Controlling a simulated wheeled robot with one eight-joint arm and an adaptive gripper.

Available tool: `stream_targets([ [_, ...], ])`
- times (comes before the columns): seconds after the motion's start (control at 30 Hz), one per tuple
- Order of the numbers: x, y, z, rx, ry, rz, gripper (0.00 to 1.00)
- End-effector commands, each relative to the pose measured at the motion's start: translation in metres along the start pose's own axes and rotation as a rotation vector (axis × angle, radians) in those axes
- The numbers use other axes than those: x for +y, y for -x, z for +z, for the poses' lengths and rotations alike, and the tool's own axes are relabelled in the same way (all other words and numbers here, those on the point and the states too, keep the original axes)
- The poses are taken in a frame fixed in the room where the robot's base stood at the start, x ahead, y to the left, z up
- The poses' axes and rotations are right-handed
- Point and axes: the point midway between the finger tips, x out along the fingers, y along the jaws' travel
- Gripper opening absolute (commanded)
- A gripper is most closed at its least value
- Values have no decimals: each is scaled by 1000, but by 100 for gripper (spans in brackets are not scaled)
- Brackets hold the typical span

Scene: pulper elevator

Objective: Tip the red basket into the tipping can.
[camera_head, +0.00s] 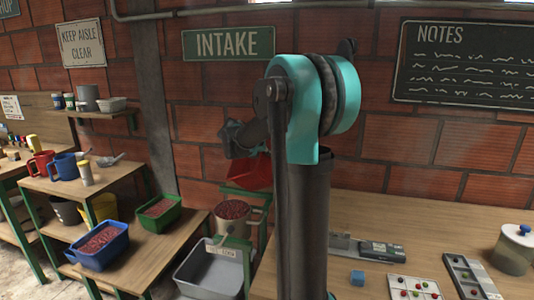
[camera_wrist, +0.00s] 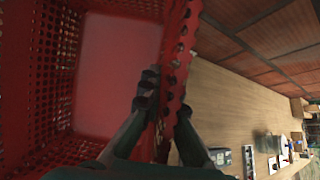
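The red basket (camera_head: 251,174) is held up in front of the brick wall, above and behind the tipping can, and looks tilted. My arm hides its right side. In the wrist view the perforated red basket (camera_wrist: 45,100) fills the left, and its pale floor looks bare. My gripper (camera_wrist: 152,95) has its fingers closed at the basket's right-hand wall near the rim. In the head view my gripper (camera_head: 238,148) is dark and just above the basket. The beige tipping can (camera_head: 229,231) stands upright in a green frame, with dark red fruit up near its rim.
A grey tub (camera_head: 209,275) sits below the can. Blue (camera_head: 98,262) and green (camera_head: 158,228) bins of red fruit stand on the low table at left. The right-hand bench (camera_head: 430,220) holds a scale, sample trays and a lidded pot (camera_head: 512,252).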

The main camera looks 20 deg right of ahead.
Motion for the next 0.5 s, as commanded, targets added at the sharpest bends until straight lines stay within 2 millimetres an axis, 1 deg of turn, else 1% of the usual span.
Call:
stream_targets([
  [0.03,-2,-5,-2,25,-13,20,0],
  [0.27,0,-22,-12,141,-71,127,0],
  [0.5,10,-33,-29,232,-113,209,0],
])
